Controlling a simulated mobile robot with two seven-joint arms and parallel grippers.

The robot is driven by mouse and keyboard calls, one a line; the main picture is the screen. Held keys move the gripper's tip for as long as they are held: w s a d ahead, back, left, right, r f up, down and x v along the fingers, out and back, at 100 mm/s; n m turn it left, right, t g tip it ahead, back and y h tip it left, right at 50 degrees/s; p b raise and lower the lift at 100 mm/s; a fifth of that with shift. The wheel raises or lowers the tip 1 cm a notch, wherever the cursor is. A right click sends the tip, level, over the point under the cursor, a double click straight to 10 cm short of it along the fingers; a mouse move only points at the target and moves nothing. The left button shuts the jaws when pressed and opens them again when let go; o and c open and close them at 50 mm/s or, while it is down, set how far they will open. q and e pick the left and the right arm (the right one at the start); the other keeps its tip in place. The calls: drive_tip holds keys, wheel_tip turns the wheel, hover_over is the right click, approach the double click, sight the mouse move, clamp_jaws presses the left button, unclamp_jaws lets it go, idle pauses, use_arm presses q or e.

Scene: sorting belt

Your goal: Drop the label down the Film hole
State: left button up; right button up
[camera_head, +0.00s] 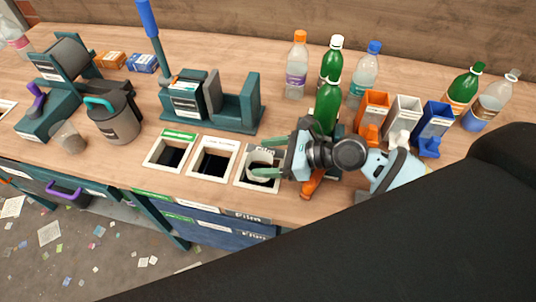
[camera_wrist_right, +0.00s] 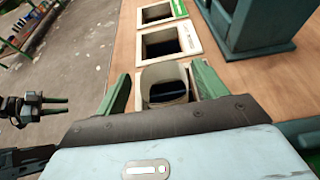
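The label is a pale, curled sleeve (camera_head: 262,157) standing over the Film hole (camera_head: 248,183), the rightmost of the framed openings. In the right wrist view the label (camera_wrist_right: 164,73) is a beige loop at the hole, between my spread fingers, with a visible gap to the left finger. I cannot tell how deep it sits. My right gripper (camera_head: 277,171) is open above the hole; its green fingers also show in the wrist view (camera_wrist_right: 160,85). What seems to be my left gripper (camera_wrist_right: 42,105) is small at the left of the wrist view, its opening unclear.
Two other framed holes (camera_head: 215,159) lie left of the Film hole. A teal stand (camera_head: 237,106) is behind them, and a grey jug (camera_head: 118,120) is at left. Bottles (camera_head: 297,68) and coloured bins (camera_head: 403,115) stand behind and right of my right gripper. Scraps litter the floor.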

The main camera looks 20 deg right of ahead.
drive_tip(key=o, duration=0.3)
drive_tip(key=v, duration=0.7)
drive_tip(key=shift+f, duration=0.15)
drive_tip(key=shift+s+d+r, duration=0.25)
drive_tip(key=shift+d+r, duration=0.05)
idle(0.6)
drive_tip(key=shift+s, duration=0.1)
